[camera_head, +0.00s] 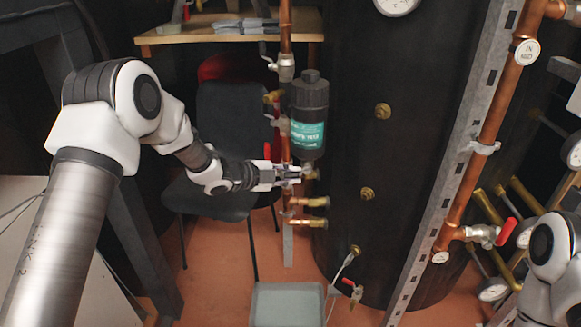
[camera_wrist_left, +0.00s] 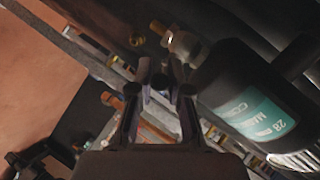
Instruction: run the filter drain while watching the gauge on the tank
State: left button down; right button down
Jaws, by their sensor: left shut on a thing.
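The filter is a black canister with a teal label (camera_head: 308,115), mounted upright beside a copper pipe. In the left wrist view the canister (camera_wrist_left: 255,105) is close, at the right. My left gripper (camera_head: 296,173) is at the small fitting under the filter and is shut on the filter drain there; its fingers (camera_wrist_left: 160,92) hide most of what they hold. The tank (camera_head: 400,75) is a large black cylinder behind and to the right. Its gauge (camera_head: 397,4) is white and cut off by the top edge, so its reading cannot be told. My right gripper is out of view.
A pale grey bin (camera_head: 287,306) is on the floor below. A dark chair (camera_head: 232,130) and a wooden shelf (camera_head: 225,34) are behind my left arm. A slotted metal strut (camera_head: 455,155) and copper pipe (camera_head: 489,125) with valves are at the right.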

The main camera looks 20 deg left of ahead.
pick_arm(q)
jog(key=c, duration=1.1)
grip_release()
jog(key=shift+d, duration=0.1)
jog(key=v, duration=1.2)
